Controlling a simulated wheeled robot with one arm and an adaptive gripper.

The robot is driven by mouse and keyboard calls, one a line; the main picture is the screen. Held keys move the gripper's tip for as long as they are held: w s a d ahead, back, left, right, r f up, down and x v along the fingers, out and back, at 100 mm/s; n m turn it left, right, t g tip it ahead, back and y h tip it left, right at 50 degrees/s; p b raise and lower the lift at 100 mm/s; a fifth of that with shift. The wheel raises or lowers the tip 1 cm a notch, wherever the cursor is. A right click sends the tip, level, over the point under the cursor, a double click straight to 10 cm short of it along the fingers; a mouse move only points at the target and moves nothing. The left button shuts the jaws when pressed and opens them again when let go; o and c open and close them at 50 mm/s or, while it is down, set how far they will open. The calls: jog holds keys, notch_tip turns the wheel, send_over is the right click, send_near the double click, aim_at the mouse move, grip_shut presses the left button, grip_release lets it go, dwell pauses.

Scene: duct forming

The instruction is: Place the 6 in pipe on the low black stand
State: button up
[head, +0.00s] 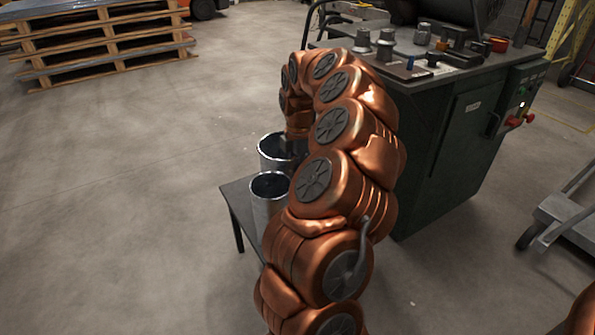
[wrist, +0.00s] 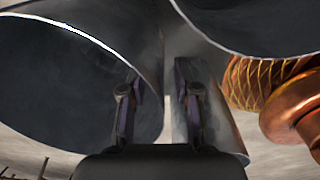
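Two shiny open-topped metal pipes are at the low black stand (head: 238,204) in the head view. The nearer, narrower pipe (head: 267,197) is upright at the stand's top. The farther, wider pipe (head: 269,158) is behind it, its base hidden. No size labels show, so I cannot tell which is the 6 in pipe. In the wrist view, one pipe mouth (wrist: 70,85) fills the left and another (wrist: 265,25) the upper right. My gripper (wrist: 158,100) has its fingers apart, one over the left pipe's inside, the other outside its rim. A grip is not evident. My arm hides the gripper in the head view.
A dark green machine bench (head: 435,155) with several tools and fittings on top stands to the right of the stand. Stacked wooden pallets (head: 100,45) are at the back left. A grey cart (head: 570,220) is at the right edge. The left floor is clear.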

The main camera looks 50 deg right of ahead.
notch_tip(320, 180, up, 11)
jog(key=p, duration=0.4)
jog(key=shift+m, duration=0.6)
jog(key=a+r, duration=0.1)
jog(key=a, duration=0.3)
jog(key=w+a+r, duration=0.1)
jog(key=a, duration=0.4)
jog(key=w+a, duration=0.1)
jog(key=a, duration=0.4)
jog(key=shift+w+a+r, duration=0.1)
jog(key=shift+a+r, duration=0.05)
jog(key=shift+r, duration=0.25)
jog(key=s+a+m, duration=0.2)
jog(key=s+a, duration=0.2)
jog(key=a, duration=0.8)
jog(key=s+a+f+m+g, duration=0.1)
jog(key=s+a+f+m, duration=0.1)
jog(key=s, duration=0.5)
jog(key=s+a+f+m+g, duration=0.1)
jog(key=s+a+f+m, duration=0.2)
jog(key=s+a+m, duration=0.2)
jog(key=s+a+f+m+g, duration=0.1)
jog(key=s+a+m, duration=0.3)
jog(key=s, duration=0.5)
jog(key=shift+s+a+f+g, duration=0.15)
jog(key=shift+a+f+g, duration=0.15)
jog(key=shift+a+f, duration=0.4)
jog(key=shift+d, duration=0.15)
